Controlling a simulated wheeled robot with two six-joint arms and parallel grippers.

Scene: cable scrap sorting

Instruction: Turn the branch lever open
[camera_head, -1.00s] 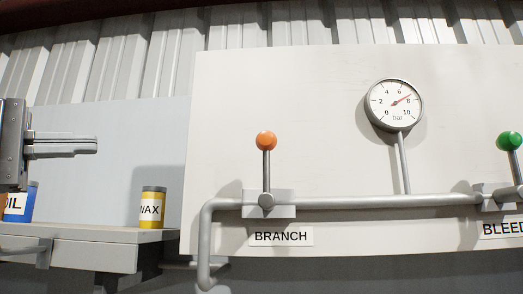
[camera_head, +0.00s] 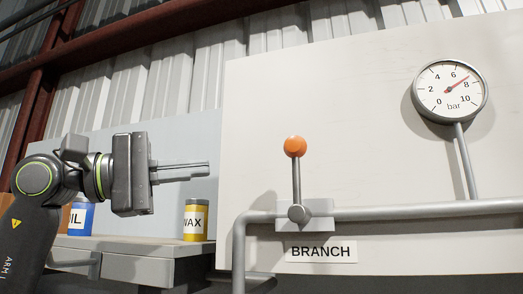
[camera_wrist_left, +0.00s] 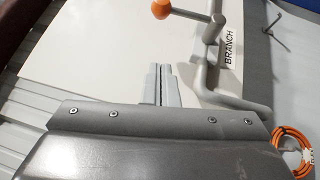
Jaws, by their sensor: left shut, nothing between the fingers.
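The branch lever (camera_head: 296,180) stands upright on its valve, across the horizontal pipe, with an orange ball knob (camera_head: 295,146) at its top. The BRANCH label (camera_head: 320,252) is below it on the white panel. My left gripper (camera_head: 208,170) is shut and empty, left of the lever, its fingers pointing right towards the panel, apart from the knob. In the left wrist view the shut fingers (camera_wrist_left: 161,70) point up the picture, and the orange knob (camera_wrist_left: 161,9) and lever (camera_wrist_left: 190,15) are beyond them at the top. My right gripper is not in view.
A pressure gauge (camera_head: 450,89) reads between 6 and 8 bar. The grey pipe (camera_head: 420,209) runs along the panel. A yellow WAX can (camera_head: 195,220) and a blue can (camera_head: 81,217) stand on a shelf (camera_head: 138,268) below my left gripper. An orange coil (camera_wrist_left: 292,143) shows in the left wrist view.

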